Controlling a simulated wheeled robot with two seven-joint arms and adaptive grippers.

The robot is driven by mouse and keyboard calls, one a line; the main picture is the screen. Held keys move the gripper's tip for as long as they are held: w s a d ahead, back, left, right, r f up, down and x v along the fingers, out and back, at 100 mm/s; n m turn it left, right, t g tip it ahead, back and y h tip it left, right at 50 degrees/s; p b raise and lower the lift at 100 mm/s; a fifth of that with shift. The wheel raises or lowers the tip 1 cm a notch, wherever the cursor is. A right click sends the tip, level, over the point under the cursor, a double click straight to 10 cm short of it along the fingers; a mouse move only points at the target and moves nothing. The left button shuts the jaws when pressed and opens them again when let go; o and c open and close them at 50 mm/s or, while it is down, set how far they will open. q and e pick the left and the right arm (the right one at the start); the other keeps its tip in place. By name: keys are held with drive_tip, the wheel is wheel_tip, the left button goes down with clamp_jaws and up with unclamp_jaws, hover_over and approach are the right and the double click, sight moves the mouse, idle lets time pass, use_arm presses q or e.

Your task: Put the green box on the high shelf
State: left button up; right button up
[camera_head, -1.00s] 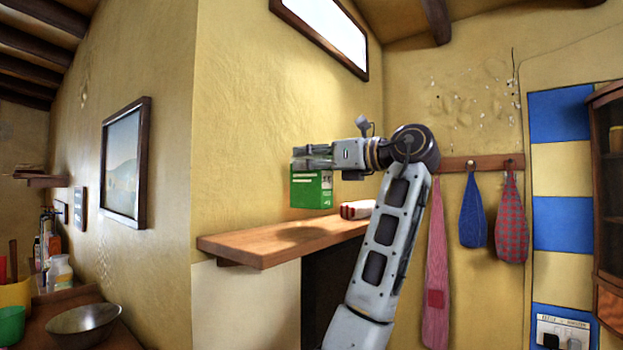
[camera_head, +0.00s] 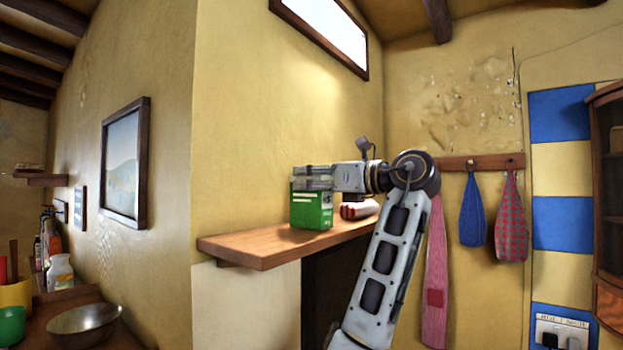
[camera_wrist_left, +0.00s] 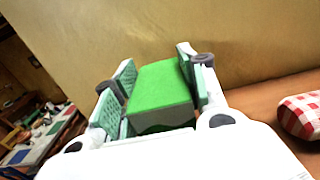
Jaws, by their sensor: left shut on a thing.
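The green box (camera_head: 311,206) is upright at the wooden high shelf (camera_head: 262,250), its bottom at or just above the shelf's top. I cannot tell for certain whether it touches. My left gripper (camera_head: 314,178) comes from the right and is shut on the upper part of the box. In the left wrist view the green box (camera_wrist_left: 160,90) sits between both finger pads of my left gripper (camera_wrist_left: 158,88). My right gripper is not in view.
A red-and-white checked item (camera_head: 358,210) lies on the shelf right of the box; it also shows in the left wrist view (camera_wrist_left: 300,115). The wall stands behind the shelf. The shelf's left end is bare. Cloths (camera_head: 473,212) hang at the right.

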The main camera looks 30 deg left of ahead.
use_arm(q)
drive_tip(key=shift+f, duration=0.1)
idle(0.3)
drive_tip(key=o, duration=1.2)
drive_tip(key=shift+d, duration=0.1)
drive_tip(key=s+d+b, duration=0.1)
drive_tip(key=d+b, duration=0.2)
drive_tip(key=d, duration=0.8)
drive_tip(key=shift+d, duration=0.4)
